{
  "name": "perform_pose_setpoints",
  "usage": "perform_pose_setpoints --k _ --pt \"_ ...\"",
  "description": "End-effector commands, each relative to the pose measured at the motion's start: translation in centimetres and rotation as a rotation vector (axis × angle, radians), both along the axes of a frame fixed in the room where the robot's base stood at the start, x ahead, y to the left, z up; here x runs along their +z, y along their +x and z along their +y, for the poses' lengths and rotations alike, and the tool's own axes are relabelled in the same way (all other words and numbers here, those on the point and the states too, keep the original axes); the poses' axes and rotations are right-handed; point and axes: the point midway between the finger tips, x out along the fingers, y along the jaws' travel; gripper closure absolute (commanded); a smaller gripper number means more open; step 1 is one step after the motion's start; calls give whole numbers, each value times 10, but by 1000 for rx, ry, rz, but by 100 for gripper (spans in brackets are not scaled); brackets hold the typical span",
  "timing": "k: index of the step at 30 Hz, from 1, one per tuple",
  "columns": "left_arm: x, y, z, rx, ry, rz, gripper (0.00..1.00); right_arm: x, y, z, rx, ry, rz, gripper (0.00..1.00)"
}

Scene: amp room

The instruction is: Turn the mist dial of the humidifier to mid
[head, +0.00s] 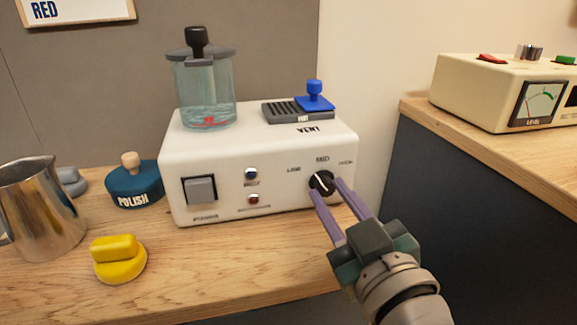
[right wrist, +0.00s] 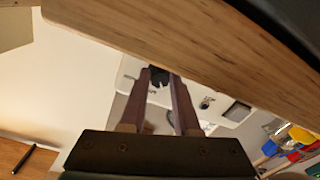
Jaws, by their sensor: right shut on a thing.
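The white humidifier (head: 225,155) stands on the wooden counter with a clear water tank (head: 205,90) on top. Its black mist dial (head: 322,183) is on the right of the front face, below the labels LOW, MID and HIGH. The dial's white line seems to point up and left, between LOW and MID. My right gripper (head: 325,188) is shut on the dial, one purple finger on each side. In the right wrist view the dial (right wrist: 159,75) shows dark between the fingertips (right wrist: 159,78). My left gripper is not in view.
A blue-knobbed vent cover (head: 314,97) sits on the humidifier's top. A power switch (head: 200,189) is on its front left. A metal jug (head: 32,205), a blue polish tin (head: 133,184) and a yellow knobbed object (head: 118,260) stand left. A cream meter box (head: 480,90) stands on the right counter.

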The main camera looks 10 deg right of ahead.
Motion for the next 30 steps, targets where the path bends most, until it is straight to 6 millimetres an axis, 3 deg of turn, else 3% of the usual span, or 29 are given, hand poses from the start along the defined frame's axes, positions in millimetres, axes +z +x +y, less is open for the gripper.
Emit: perform_pose_setpoints --k 15,30 --pt "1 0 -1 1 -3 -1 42 -1 0 2 1 449 16 100" --pt "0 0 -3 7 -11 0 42 -1 0 3 1 640 23 100"
